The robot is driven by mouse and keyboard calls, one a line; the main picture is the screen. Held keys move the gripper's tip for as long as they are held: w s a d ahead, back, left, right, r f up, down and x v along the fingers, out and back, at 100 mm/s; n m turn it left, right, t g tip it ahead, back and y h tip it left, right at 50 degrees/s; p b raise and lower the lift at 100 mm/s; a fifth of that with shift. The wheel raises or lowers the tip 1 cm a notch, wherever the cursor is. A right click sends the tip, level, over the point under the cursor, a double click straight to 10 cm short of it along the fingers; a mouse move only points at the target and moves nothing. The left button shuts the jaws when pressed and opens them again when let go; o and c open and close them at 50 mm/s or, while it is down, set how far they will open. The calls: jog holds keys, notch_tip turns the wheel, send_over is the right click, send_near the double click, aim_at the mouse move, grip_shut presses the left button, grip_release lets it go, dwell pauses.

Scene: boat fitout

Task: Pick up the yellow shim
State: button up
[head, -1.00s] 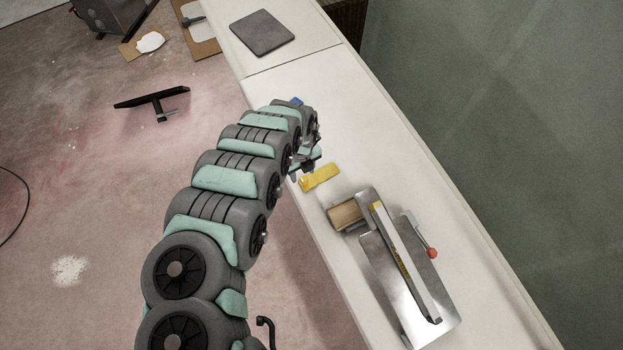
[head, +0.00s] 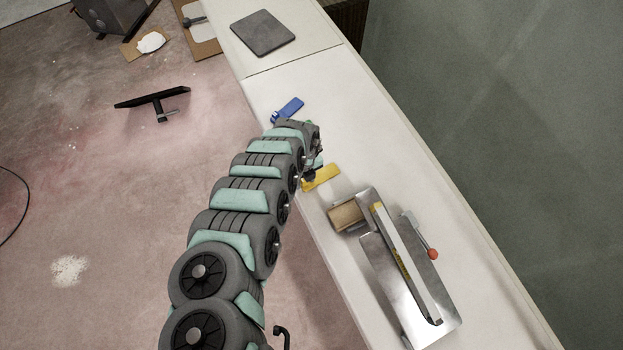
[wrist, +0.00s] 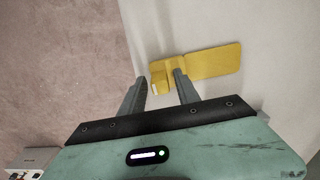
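The yellow shim (head: 322,177) lies flat on the white bench top close to its left edge. In the wrist view the shim (wrist: 212,63) is a flat yellow strip with a raised block at its left end. My gripper (wrist: 160,80) is open, with its two fingers apart and nothing visibly held between them. The block end of the shim shows just beyond the gap, and the right fingertip overlaps the shim in the picture. I cannot tell whether it touches. In the head view my gripper (head: 311,174) is at the shim's left end, partly hidden by my arm.
A blue shim-like piece (head: 289,109) lies farther up the bench (head: 372,128). A wooden block (head: 346,215), a metal plate (head: 440,290), a long level-like bar (head: 405,262) and a red-tipped tool (head: 432,253) lie nearer. A grey pad (head: 262,33) lies at the back.

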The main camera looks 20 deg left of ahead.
grip_shut()
dwell(0.4)
jog(key=shift+r, duration=0.15)
